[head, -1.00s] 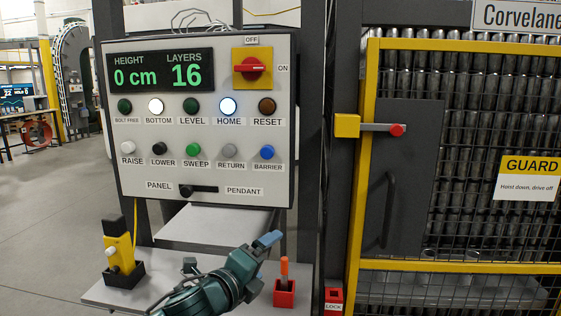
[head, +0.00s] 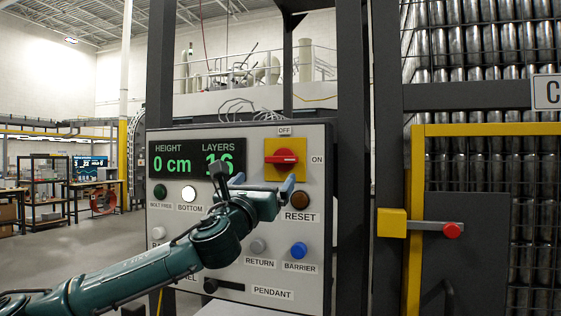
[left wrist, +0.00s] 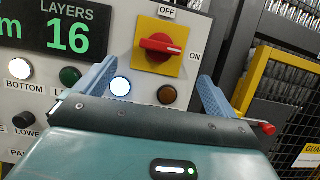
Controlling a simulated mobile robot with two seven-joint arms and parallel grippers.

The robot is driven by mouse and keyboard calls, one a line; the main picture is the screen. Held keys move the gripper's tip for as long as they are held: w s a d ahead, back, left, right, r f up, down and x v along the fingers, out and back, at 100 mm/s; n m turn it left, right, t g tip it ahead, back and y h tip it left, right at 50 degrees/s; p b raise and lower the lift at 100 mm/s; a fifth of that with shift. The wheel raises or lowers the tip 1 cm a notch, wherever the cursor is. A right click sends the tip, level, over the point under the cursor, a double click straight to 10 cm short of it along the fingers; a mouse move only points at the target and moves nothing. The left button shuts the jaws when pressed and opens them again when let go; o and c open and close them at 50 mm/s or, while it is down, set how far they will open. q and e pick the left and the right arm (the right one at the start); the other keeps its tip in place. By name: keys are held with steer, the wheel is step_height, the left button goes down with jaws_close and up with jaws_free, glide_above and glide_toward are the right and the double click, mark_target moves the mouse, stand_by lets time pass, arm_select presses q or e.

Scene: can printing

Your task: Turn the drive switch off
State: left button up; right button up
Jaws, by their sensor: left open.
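The drive switch is a red rotary handle (head: 284,158) on a yellow plate, at the upper right of the control panel. OFF is printed above it and ON to its right. The handle lies horizontal, its white-marked end toward ON, as the left wrist view (left wrist: 160,44) also shows. My left gripper (head: 263,182) is open and empty, its blue fingers spread in front of the panel just below the switch. In the left wrist view the gripper (left wrist: 157,82) points at the panel, with the switch above and between the fingertips. My right gripper is out of view.
The panel's display (head: 181,164) reads 0 cm and 16 layers, partly covered by my left arm. The RESET button (head: 299,198) and the blue BARRIER button (head: 299,250) are near the gripper. A yellow-framed guard door (head: 416,200) stands at the right.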

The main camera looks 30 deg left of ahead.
mark_target(280, 161)
arm_select(q)
steer(key=p+x, duration=0.2)
steer(key=x, duration=0.7)
steer(key=shift+w+p, duration=0.3)
steer(key=shift+w, duration=0.15)
steer(key=c, duration=1)
